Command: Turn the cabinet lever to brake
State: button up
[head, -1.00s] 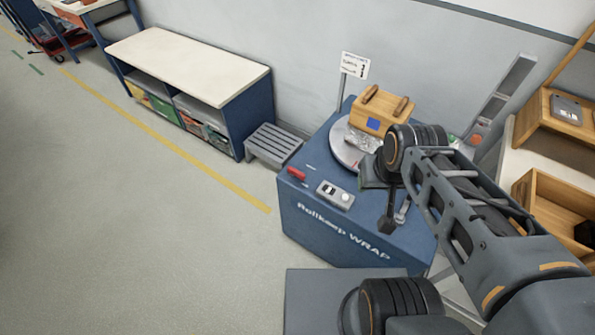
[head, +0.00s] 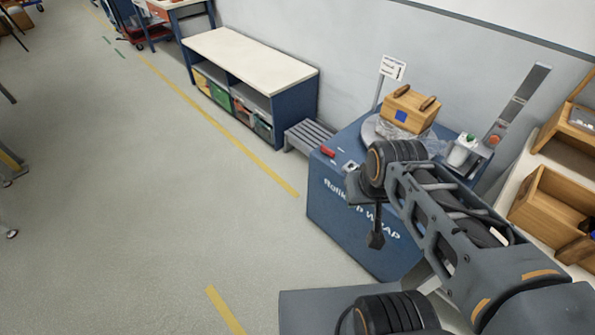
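The blue cabinet (head: 335,212) with "Rollkeep WRAP" lettering stands against the wall, right of centre. A small red lever handle (head: 327,152) lies on its top near the front left edge; its marked positions are too small to read. A small control panel (head: 350,167) beside it is partly hidden by my arm. My gripper (head: 376,240) hangs in front of the cabinet's front face in the picture, to the right of and below the red lever, apart from it. Its fingers are small and dark, and I cannot tell whether they are open.
A wooden box (head: 409,108) sits on the cabinet's round turntable (head: 368,129). A shelf with wooden trays (head: 553,204) is at the right.

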aim_at(325, 150)
jog(key=z, duration=0.75)
jog(key=k, duration=0.25)
jog(key=u, duration=2.15)
jog(key=i, duration=1.2)
jog(key=z, duration=0.6)
jog(key=i, duration=0.8)
jog(key=z, duration=1.3)
jog(key=i, duration=0.4)
jog(key=z, duration=0.3)
